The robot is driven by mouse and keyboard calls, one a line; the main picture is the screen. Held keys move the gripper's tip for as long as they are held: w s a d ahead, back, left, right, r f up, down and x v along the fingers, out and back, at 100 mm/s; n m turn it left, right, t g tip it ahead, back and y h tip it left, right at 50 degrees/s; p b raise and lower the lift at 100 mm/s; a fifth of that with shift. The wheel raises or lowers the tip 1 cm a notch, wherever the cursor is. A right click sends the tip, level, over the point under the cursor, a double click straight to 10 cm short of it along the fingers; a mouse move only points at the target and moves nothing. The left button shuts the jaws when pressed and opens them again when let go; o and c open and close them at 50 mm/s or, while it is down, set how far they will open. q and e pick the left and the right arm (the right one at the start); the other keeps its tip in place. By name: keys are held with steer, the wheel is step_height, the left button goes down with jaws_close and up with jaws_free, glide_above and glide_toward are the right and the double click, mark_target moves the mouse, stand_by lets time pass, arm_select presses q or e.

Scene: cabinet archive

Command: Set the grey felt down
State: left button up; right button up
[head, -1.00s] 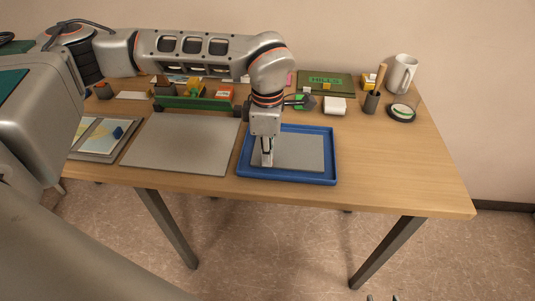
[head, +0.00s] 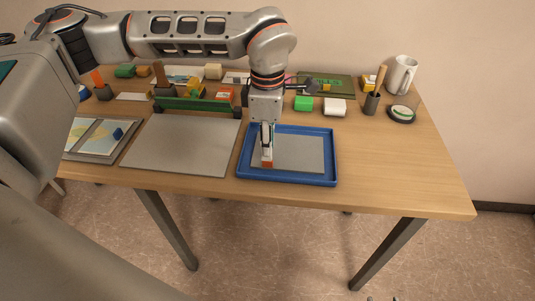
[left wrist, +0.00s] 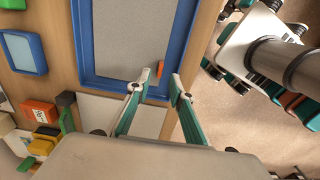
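The blue tray (head: 331,160) stands on the desk with a flat grey sheet (head: 300,154) inside; I cannot tell whether this sheet is the grey felt. My left gripper (head: 267,158) points down into the tray's left part. A small orange-red piece (head: 267,164) lies at its fingertips. In the left wrist view the left gripper (left wrist: 160,82) has its fingers apart, with the orange piece (left wrist: 160,69) between the tips and gaps on both sides. My right gripper (head: 382,298) shows only its separate tips at the bottom edge, away from the desk.
A large grey mat (head: 180,147) lies left of the tray, with a picture board (head: 90,140) beyond it. A green rack (head: 198,104) and several small blocks stand behind. A mug (head: 402,73), pen cup (head: 371,103) and round dish (head: 401,113) are at right. The desk right of the tray is clear.

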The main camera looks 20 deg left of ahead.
arm_select(q)
step_height(320, 180, up, 8)
steer(key=shift+s, duration=0.1)
stand_by(0.6)
